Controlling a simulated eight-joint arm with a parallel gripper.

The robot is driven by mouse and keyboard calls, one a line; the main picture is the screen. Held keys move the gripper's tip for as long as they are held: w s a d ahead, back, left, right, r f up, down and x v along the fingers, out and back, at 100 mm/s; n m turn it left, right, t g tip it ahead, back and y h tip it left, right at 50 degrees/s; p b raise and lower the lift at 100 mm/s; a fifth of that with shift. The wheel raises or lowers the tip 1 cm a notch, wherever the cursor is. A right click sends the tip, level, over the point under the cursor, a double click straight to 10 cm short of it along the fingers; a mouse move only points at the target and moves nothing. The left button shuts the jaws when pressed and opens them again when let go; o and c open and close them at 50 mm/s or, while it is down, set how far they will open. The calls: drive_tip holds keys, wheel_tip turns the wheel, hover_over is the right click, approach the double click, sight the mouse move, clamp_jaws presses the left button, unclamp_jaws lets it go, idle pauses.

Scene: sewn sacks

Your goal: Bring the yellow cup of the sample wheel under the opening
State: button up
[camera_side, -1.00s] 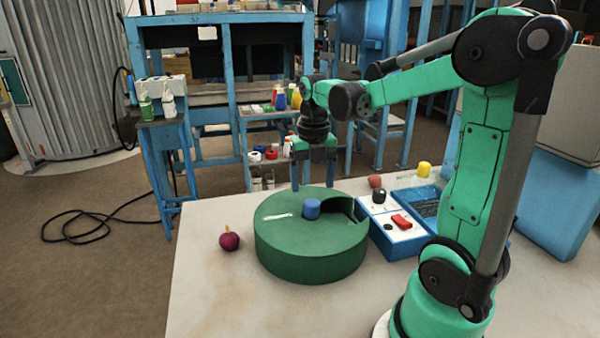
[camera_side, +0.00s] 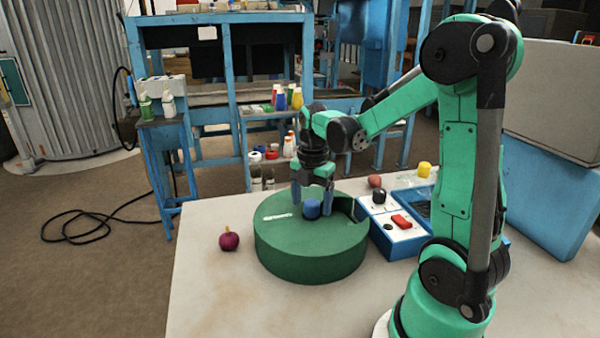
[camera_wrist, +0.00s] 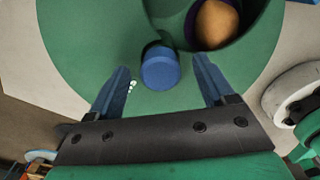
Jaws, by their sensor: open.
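The sample wheel's green round housing (camera_side: 300,262) stands on the table. A blue knob (camera_side: 312,210) rises from the middle of its top; the knob also shows in the wrist view (camera_wrist: 160,68). My gripper (camera_wrist: 161,65) is open, with one finger on each side of the knob and visible gaps. The opening lies beside the knob, at the upper right in the wrist view. Through it I see a cup with a dark purple rim (camera_wrist: 190,28) holding a brownish-orange round thing (camera_wrist: 215,22). No yellow cup shows; the rest of the wheel is hidden under the cover.
A dark red round fruit or ball (camera_side: 229,240) lies left of the housing. Right of it is a blue-and-white box with a black knob (camera_side: 379,196) and a red switch (camera_side: 401,221). A yellow piece (camera_side: 424,169) and a reddish piece (camera_side: 375,181) stand behind. The front-left table is clear.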

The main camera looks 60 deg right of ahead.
drive_tip(key=shift+f, duration=0.35)
clamp_jaws()
drive_tip(key=shift+n, duration=4.8)
